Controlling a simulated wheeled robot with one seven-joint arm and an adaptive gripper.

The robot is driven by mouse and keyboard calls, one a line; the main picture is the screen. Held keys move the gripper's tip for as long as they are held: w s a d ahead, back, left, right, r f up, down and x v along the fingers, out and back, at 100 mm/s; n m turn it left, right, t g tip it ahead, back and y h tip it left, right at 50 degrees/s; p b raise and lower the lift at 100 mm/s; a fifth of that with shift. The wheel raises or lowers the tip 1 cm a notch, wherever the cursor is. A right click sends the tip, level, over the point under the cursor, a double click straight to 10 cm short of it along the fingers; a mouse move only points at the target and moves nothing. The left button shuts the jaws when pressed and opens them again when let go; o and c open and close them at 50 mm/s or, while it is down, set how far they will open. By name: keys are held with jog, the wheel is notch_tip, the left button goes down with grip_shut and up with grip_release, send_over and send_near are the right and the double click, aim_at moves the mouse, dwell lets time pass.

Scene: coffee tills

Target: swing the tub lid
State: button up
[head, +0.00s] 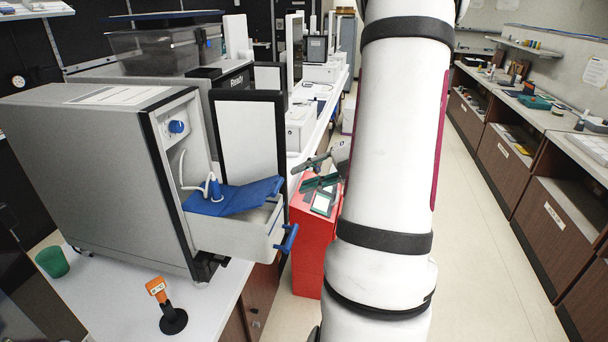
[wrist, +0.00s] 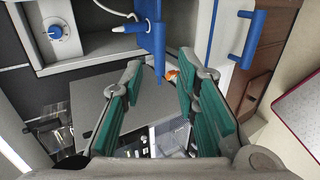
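A pale tub (head: 235,238) juts out of the front of a grey machine (head: 95,175). Its blue lid (head: 240,198) lies over the tub at a slant, with part of the opening showing at the right. A blue handle (head: 287,238) sticks out from the tub's front. My gripper (head: 318,175) is right of the tub, partly hidden by my arm. In the wrist view my gripper (wrist: 160,88) is open and empty, its green-padded fingers apart. The lid (wrist: 158,42) shows there as a narrow blue strip just beyond the fingertips, and the handle (wrist: 247,40) is to the right.
A blue knob (head: 177,127) and a white hose are on the machine's front. An orange device (head: 157,290) on a black stand and a green cup (head: 52,262) are on the counter. A red cabinet (head: 310,235) stands below my gripper. The aisle floor (head: 480,260) is clear.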

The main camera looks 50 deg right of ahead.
aim_at(280, 186)
jog(key=b+x, duration=0.5)
jog(key=x, duration=0.2)
jog(key=shift+w+f, duration=0.2)
jog(key=shift+a+r, duration=0.1)
jog(key=c, duration=0.3)
jog(key=shift+s+r, duration=0.1)
jog(key=shift+s, duration=0.1)
grip_shut()
jog(key=shift+s+d+f+b, duration=0.1)
jog(key=shift+s+f, duration=0.1)
jog(key=shift+f, duration=0.4)
jog(key=shift+s+d+f+b, duration=0.1)
jog(key=shift+s+f, duration=0.1)
jog(key=shift+f, duration=0.4)
jog(key=shift+s+d+f+b, duration=0.1)
jog(key=shift+s+f, duration=0.1)
jog(key=shift+f, duration=0.4)
jog(key=shift+s+f+b, duration=0.1)
jog(key=shift+f+b, duration=0.25)
jog(key=shift+f, duration=1)
jog(key=shift+o, duration=0.4)
grip_release()
jog(key=shift+f, duration=0.1)
jog(key=o, duration=0.4)
